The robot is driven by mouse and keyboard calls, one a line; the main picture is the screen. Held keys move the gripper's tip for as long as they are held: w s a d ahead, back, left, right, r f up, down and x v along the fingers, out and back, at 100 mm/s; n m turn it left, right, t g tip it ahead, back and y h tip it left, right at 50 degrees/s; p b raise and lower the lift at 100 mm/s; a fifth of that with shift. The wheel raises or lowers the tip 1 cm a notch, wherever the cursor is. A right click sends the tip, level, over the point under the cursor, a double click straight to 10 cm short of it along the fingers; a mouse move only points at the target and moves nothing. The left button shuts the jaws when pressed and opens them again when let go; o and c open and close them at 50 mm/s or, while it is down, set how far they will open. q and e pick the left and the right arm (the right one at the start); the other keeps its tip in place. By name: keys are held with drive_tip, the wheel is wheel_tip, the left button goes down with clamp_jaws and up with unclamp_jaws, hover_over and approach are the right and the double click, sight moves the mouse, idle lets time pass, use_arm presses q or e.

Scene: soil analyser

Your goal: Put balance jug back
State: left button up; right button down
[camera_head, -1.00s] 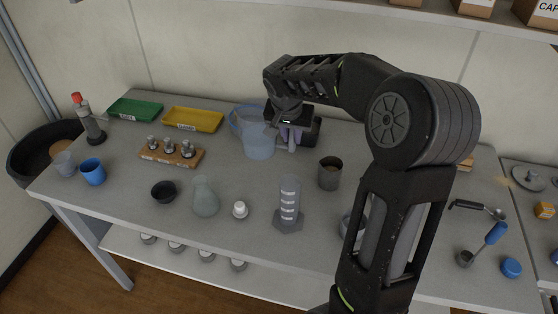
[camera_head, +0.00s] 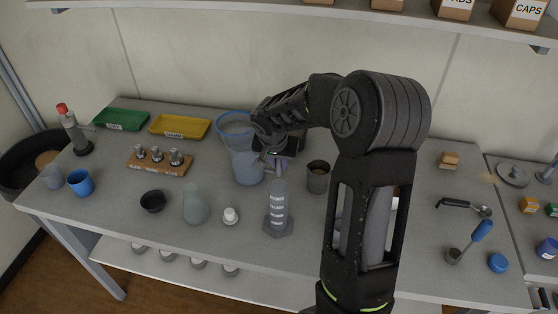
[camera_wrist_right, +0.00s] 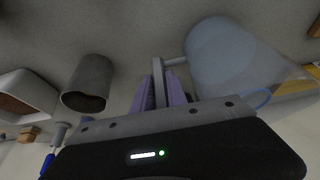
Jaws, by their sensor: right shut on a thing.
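The balance jug (camera_head: 247,169), a translucent pale-blue vessel, is in front of a blue-rimmed clear container (camera_head: 235,124) near the back of the bench. My right gripper (camera_head: 274,158) is at the jug's right side. In the right wrist view, its purple-padded fingers (camera_wrist_right: 164,88) are shut on the grey handle of the jug (camera_wrist_right: 228,55). My gripper and wrist hide part of the jug's upper right side. I cannot tell whether the jug's base touches the bench. My left gripper is not in view.
A grey metal cup (camera_head: 318,177) stands right of the jug, and a graduated cylinder (camera_head: 278,209) stands in front. A conical flask (camera_head: 195,205) and a white-capped bottle (camera_head: 231,216) are front left. A weight block (camera_head: 160,163) and yellow tray (camera_head: 180,126) lie left.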

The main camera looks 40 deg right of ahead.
drive_tip(key=shift+f+b, duration=0.15)
drive_tip(key=shift+b, duration=0.15)
drive_tip(key=c, duration=1.3)
unclamp_jaws()
drive_tip(key=shift+r, duration=0.2)
drive_tip(key=v, duration=1.2)
drive_tip(key=shift+b, duration=0.4)
